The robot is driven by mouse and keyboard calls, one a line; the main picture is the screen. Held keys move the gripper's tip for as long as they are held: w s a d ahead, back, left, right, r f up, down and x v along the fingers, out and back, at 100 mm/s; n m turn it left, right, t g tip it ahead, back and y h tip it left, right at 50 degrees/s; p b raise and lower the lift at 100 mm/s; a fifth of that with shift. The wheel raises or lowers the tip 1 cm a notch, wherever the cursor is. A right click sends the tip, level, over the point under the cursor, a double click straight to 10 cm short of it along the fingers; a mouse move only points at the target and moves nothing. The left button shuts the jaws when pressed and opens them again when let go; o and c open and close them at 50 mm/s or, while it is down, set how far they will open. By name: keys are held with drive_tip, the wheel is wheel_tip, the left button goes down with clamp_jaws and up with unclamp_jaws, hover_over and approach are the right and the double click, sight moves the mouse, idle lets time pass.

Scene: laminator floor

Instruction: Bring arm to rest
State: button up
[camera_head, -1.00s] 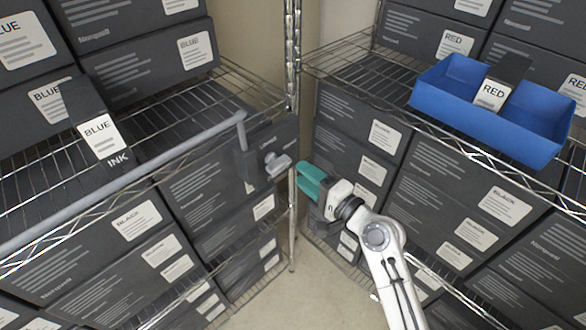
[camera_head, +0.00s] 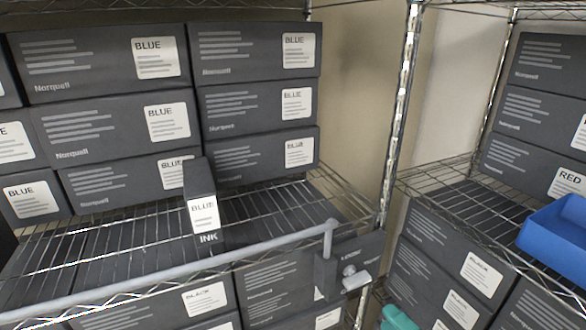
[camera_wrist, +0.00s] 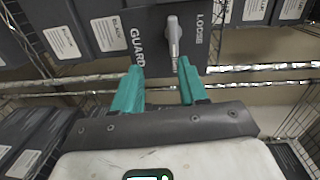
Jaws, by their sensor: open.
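My gripper (camera_wrist: 158,90) has two teal fingers, set apart with nothing between them in the wrist view. Only a teal part of my gripper (camera_head: 398,318) shows at the bottom edge of the head view; the rest of my arm is out of frame. Beyond the fingers in the wrist view is a dark plate (camera_wrist: 150,38) marked GUARD, with a grey handle (camera_wrist: 174,40). The fingers look apart from the handle, though the exact gap is hard to judge. In the head view the handle (camera_head: 354,278) sits on the dark plate at the end of a grey bar (camera_head: 180,265).
A blue bin (camera_head: 562,238) is on the right shelf. A metal post (camera_head: 402,110) stands between the shelves. BLACK boxes (camera_head: 452,265) fill the lower right shelf.

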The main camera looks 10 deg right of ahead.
drive_tip(key=s+a+f+n+g, duration=0.2)
drive_tip(key=s+f+n+g, duration=0.3)
drive_tip(key=s+f, duration=0.1)
drive_tip(key=s+d+f+n+g+h, duration=0.1)
drive_tip(key=s+f+n+g+h, duration=0.1)
drive_tip(key=s, duration=0.5)
drive_tip(key=s+d+f+n+g+h, duration=0.2)
drive_tip(key=s+f+n+g, duration=0.1)
drive_tip(key=s, duration=0.4)
drive_tip(key=s+d+f+n+g+h, duration=0.2)
drive_tip(key=s+f+g, duration=0.1)
drive_tip(key=s+g, duration=0.2)
drive_tip(key=s, duration=0.2)
drive_tip(key=shift+s+d+n, duration=0.15)
drive_tip(key=shift+s+n, duration=0.15)
drive_tip(key=shift+s, duration=0.1)
